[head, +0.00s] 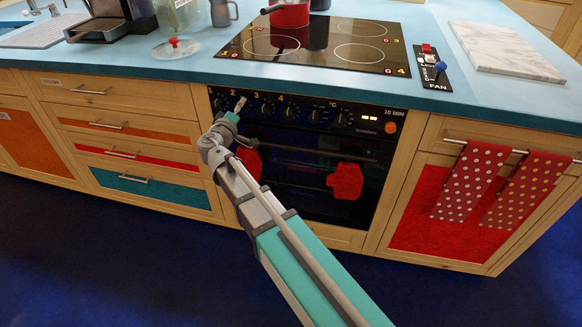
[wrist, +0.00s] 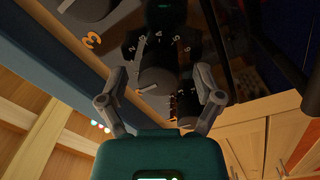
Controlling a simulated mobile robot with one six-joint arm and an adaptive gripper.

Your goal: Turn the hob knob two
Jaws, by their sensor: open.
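In the head view, the hob knobs sit in a row on the black oven panel (head: 323,113), under orange numbers 1 to 4. My gripper (head: 240,104) is at the panel just below the number 2 and mostly hides the knob there. In the wrist view my gripper (wrist: 160,102) is open, with its fingers apart on either side of a dark grey knob, hob knob two (wrist: 157,80), which has a pale pointer mark. White dial numbers show behind it. I cannot tell whether the fingers touch it. The orange 3 stands at upper left, near a neighbouring knob (wrist: 112,18).
Hob knob three (head: 266,109) is close on the right. Red oven mitts (head: 345,181) hang on the oven front below. The blue worktop (head: 330,91) overhangs above, bearing the black hob (head: 340,58) with a red pot (head: 289,15). Polka-dot towels (head: 470,182) hang at right.

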